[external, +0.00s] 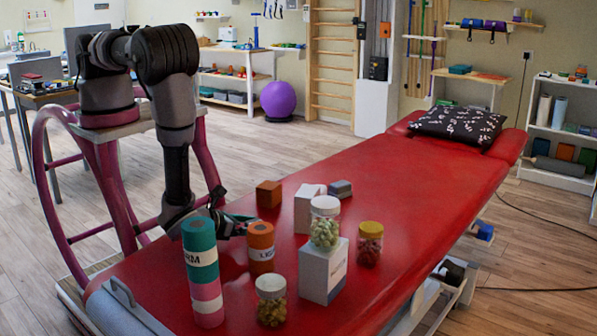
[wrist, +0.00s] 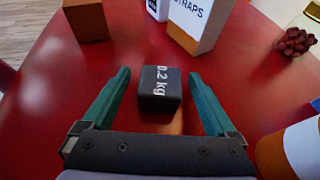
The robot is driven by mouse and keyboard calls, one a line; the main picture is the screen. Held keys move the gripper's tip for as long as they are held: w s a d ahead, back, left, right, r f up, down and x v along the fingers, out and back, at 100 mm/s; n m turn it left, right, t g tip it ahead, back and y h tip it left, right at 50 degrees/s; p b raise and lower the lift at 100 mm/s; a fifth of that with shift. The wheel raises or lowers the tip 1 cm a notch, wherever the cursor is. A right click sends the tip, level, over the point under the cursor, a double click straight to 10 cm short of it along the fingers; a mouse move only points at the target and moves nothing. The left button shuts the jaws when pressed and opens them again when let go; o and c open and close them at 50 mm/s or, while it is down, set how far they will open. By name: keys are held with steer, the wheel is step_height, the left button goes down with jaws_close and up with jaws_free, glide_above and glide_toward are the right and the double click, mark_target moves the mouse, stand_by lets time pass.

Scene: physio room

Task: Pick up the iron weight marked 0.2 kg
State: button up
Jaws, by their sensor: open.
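The iron weight (wrist: 160,97) is a dark block with white "0.2 kg" lettering on top. In the wrist view it lies on the red couch between my open fingers, with a gap on each side. My gripper (wrist: 158,75) has teal fingers, apart and empty, pointing toward the far side of the weight. In the external view my gripper (external: 240,219) is low over the near left part of the couch, partly behind the rolls. I cannot make out the 0.2 kg weight there; it seems hidden.
The red couch (external: 400,172) also holds a teal-and-pink roll stack (external: 201,262), an orange roll (external: 261,241), a brown block (external: 269,194), a white box (external: 308,207), a grey block (external: 340,189), a larger box (external: 322,272) and several jars, including a red-filled one (external: 369,245).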

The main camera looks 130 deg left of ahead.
jaws_close()
